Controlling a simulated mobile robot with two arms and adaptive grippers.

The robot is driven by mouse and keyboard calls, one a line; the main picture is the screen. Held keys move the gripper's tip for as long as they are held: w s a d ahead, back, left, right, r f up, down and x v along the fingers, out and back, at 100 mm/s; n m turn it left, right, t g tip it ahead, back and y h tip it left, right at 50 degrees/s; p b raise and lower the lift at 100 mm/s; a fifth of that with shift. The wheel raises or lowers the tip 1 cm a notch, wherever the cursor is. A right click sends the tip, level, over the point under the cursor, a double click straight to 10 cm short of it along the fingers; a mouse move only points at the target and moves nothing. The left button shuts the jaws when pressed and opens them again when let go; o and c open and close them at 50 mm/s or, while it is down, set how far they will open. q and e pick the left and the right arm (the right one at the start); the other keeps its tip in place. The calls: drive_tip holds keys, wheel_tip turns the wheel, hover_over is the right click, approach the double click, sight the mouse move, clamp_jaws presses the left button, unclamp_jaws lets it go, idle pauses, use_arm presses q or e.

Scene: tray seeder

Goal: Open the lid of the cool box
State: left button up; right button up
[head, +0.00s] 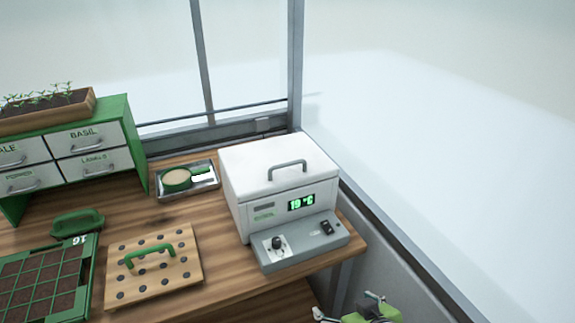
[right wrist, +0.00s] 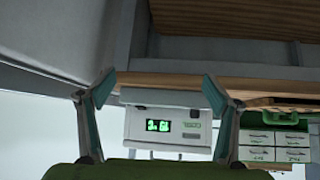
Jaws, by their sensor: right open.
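The white cool box (head: 262,207) stands at the right end of the wooden table. Its lid (head: 277,160) lies flat and shut, with a grey handle (head: 288,166) on top. The front display reads 19 °C in green. My right gripper (head: 347,312) is low at the bottom edge of the head view, below and to the right of the box, apart from it. In the right wrist view its two fingers (right wrist: 158,90) are spread with nothing between them, and the cool box (right wrist: 166,128) shows upside down beyond. My left gripper is out of view.
A grey control panel (head: 298,243) with a knob and a switch juts out before the box. Left of it are a metal tray (head: 203,181), a pegged wooden board (head: 185,285), a seed tray (head: 83,297) and a green drawer unit (head: 127,131). A window post (head: 295,60) rises behind.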

drive_tip(key=w+a+r+t+y, duration=0.1)
drive_tip(key=w+a+r+t, duration=0.15)
drive_tip(key=w+r, duration=0.5)
drive_tip(key=n+t+y, duration=0.1)
drive_tip(key=t+y, duration=0.2)
drive_tip(key=t, duration=0.3)
approach(288, 164)
drive_tip(key=p+x, duration=0.2)
drive_tip(key=x, duration=0.7)
drive_tip(key=shift+d+f+p, duration=0.1)
drive_tip(key=shift+f+p, duration=0.05)
drive_tip(key=shift+p, duration=0.2)
drive_tip(key=shift+x, duration=0.75)
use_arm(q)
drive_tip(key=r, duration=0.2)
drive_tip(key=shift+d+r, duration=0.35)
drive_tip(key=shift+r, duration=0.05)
